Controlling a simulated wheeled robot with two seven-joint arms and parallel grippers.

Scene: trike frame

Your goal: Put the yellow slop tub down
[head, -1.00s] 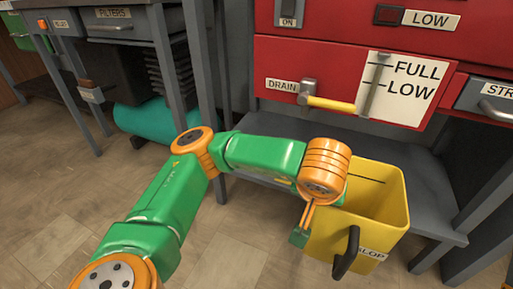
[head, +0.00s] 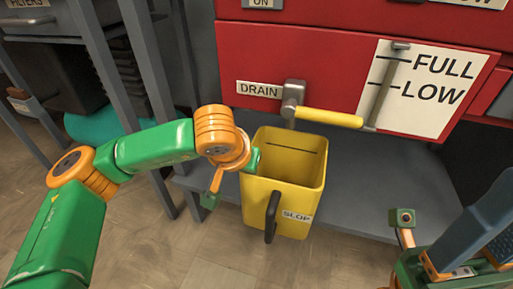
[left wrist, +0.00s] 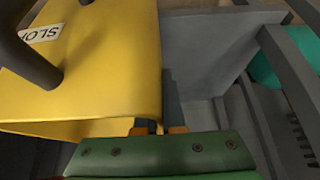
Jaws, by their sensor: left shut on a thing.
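The yellow slop tub (head: 266,200) is upright and open-topped in the head view, with a dark front handle (head: 271,217) and a SLOP label. It appears below and a little left of the yellow drain lever (head: 329,118), overlapping the grey shelf's front edge. I cannot tell whether its base touches anything. My left gripper (head: 252,160) is shut on the tub's left wall near the rim. The tub fills much of the left wrist view (left wrist: 100,70). My right gripper (head: 482,222) is at the lower right, partly cut off, away from the tub; its jaw opening is unclear.
A low grey shelf (head: 365,200) runs under the red machine (head: 300,55), with bare surface right of the tub. Grey posts (head: 135,70) stand at the left. A teal rounded object (head: 95,127) lies behind them.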

